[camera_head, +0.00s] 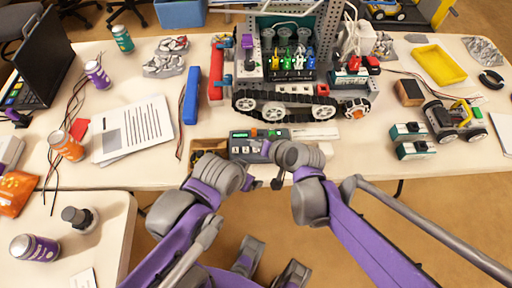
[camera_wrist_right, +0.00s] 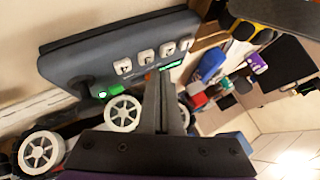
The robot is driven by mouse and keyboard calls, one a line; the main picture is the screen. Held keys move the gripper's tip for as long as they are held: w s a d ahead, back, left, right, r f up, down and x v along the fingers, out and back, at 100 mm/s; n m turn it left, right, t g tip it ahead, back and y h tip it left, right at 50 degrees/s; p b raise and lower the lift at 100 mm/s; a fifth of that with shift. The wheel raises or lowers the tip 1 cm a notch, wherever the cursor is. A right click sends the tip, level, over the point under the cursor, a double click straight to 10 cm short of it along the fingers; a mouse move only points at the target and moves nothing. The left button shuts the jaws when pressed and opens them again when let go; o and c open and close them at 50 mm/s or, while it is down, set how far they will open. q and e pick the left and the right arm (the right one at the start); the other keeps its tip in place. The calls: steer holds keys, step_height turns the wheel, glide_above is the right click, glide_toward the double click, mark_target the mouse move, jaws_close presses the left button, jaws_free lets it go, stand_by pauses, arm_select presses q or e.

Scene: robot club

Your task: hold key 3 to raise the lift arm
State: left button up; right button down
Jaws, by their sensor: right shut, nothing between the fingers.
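A grey control box (camera_head: 243,134) with a small green display lies near the table's front edge. In the right wrist view the control box (camera_wrist_right: 70,55) fills the upper left, with a row of several white keys (camera_wrist_right: 146,56), a green display strip and a lit green lamp; their numbers are too small to read. My right gripper (camera_head: 267,148) is at the box, its fingers (camera_wrist_right: 161,72) shut and empty, tips close to the display strip; I cannot tell if they touch. My left gripper (camera_head: 248,183) is low, near the table's front edge; its fingers are unclear. The tracked robot (camera_head: 270,104) stands behind the box; its lift arm is hard to single out.
A small brown tray (camera_head: 198,145) sits just left of the box. A blue bar (camera_head: 191,95) and papers (camera_head: 135,128) lie farther left. A small wheeled robot (camera_head: 455,120) and two green-and-white modules (camera_head: 409,131) stand at the right.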

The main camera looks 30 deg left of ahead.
steer(key=shift+f, duration=0.2)
stand_by(0.6)
steer(key=shift+f+b, duration=0.25)
steer(key=shift+b, duration=0.15)
steer(key=shift+f+b, duration=0.35)
steer(key=shift+f, duration=0.05)
stand_by(0.5)
stand_by(2.6)
steer(key=shift+r+p, duration=0.65)
steer(key=shift+r, duration=0.2)
step_height(320, 180, up, 5)
steer(key=p, duration=0.3)
steer(key=shift+p, duration=0.35)
